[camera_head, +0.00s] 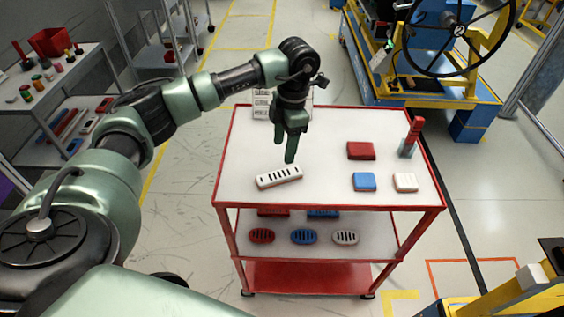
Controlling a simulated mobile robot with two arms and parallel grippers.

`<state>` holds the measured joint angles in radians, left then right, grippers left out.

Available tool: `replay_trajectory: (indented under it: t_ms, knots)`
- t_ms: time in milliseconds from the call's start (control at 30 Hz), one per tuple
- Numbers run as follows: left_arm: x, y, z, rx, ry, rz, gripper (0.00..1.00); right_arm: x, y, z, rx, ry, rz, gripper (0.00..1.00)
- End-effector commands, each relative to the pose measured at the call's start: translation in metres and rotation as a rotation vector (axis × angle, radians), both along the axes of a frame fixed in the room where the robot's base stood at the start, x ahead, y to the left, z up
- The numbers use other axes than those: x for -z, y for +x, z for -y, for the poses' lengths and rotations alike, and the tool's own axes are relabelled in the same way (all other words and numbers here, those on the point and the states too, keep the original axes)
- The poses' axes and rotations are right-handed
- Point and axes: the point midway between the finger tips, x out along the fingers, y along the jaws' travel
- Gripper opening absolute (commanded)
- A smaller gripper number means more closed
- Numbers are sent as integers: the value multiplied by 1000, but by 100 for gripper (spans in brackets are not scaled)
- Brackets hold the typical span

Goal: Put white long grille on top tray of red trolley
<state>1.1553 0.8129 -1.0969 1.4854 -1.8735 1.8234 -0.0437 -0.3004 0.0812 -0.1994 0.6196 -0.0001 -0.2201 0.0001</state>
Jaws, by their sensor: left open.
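The white long grille (279,177) lies on the white top tray of the red trolley (328,194), left of its middle and close to the front edge. It is a pale bar with a row of dark slots. My left gripper (286,150) hangs over the top tray, pointing down, just behind and above the grille. It is open and looks empty, with its fingers apart from the grille. My right gripper does not show.
The top tray also holds a red block (361,150), a blue block (364,182), a white block (405,182) and an upright red-handled item (413,135) at the right. Oval grilles (304,237) lie on the lower shelf. A blue-yellow machine (430,60) stands behind.

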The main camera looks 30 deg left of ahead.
Motion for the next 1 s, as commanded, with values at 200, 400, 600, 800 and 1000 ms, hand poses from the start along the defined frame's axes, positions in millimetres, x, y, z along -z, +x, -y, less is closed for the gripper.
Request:
replay_trajectory:
  t_ms: [200, 400, 600, 800, 1000]
  knots:
    - [-21, 2, 2, 1, 0, 0, 57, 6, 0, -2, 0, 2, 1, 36]
    - [-25, 2, 2, 1, 0, -1, 57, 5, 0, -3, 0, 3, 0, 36]
    - [-21, 2, 8, 8, -17, 1, 57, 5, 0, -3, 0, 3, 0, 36]
    - [12, -4, 119, 98, -360, 60, 57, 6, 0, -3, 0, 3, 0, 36]
    - [-32, -43, 311, 3, -1141, 127, 57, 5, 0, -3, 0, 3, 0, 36]
